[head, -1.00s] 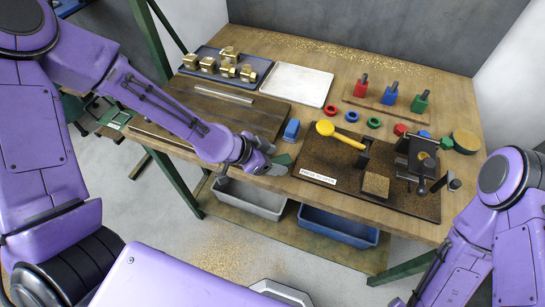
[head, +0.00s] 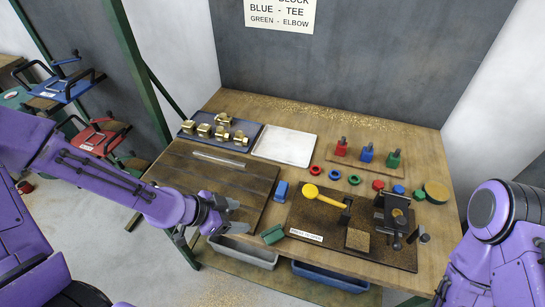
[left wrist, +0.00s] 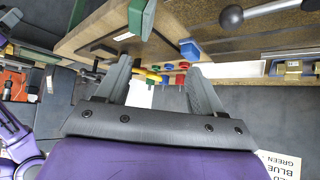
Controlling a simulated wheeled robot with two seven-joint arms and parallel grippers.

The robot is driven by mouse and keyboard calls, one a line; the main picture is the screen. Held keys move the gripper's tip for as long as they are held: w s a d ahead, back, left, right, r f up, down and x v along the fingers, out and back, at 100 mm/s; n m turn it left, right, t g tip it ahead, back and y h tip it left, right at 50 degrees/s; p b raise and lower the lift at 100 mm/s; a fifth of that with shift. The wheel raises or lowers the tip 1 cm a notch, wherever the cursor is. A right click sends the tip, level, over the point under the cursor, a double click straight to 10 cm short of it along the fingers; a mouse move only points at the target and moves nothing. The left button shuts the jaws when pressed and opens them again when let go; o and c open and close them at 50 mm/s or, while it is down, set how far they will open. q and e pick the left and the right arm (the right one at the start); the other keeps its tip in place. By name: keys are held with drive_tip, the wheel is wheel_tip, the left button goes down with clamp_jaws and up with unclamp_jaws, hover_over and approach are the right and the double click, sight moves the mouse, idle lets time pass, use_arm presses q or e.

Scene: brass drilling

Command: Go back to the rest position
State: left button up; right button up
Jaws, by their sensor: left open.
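My left gripper (head: 232,213) is open with nothing between its fingers, over the front left of the workbench, near the edge of the dark board (head: 205,188). In the left wrist view its two grey fingers (left wrist: 160,88) stand apart. A green block (head: 273,235) lies on the bench just right of the gripper, apart from it. My right arm (head: 497,212) shows at the right edge of the head view, with its forearm bent downward. The fingers of the right gripper are out of the picture.
The bench holds a blue tray of brass parts (head: 187,126), a white tray (head: 286,146), coloured drill pieces on a rack (head: 375,168), and a drilling fixture board (head: 310,222) with a yellow-knobbed lever (head: 330,199). Bins (head: 243,254) sit below. Coloured fixtures (head: 70,85) stand at the left.

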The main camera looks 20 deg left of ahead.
use_arm(q)
drive_tip(key=s+a+f+n+g+y+b, duration=0.1)
drive_tip(key=s+a+f+n+y+b, duration=0.15)
drive_tip(key=f, duration=0.55)
drive_tip(key=s+a+f+n+y+b, duration=0.1)
drive_tip(key=s+f+n+b, duration=0.25)
drive_tip(key=f, duration=0.35)
drive_tip(key=s+a+f+n+g+y+b, duration=0.15)
drive_tip(key=f+n+b, duration=0.25)
drive_tip(key=f, duration=0.4)
drive_tip(key=s+a+f+n+y+b, duration=0.4)
drive_tip(key=s+a+f+n, duration=0.1)
drive_tip(key=s+f, duration=0.4)
drive_tip(key=shift+s+f+n+y, duration=0.15)
drive_tip(key=shift+s+n+y, duration=0.25)
drive_tip(key=shift+n, duration=0.2)
drive_tip(key=shift+w, duration=0.1)
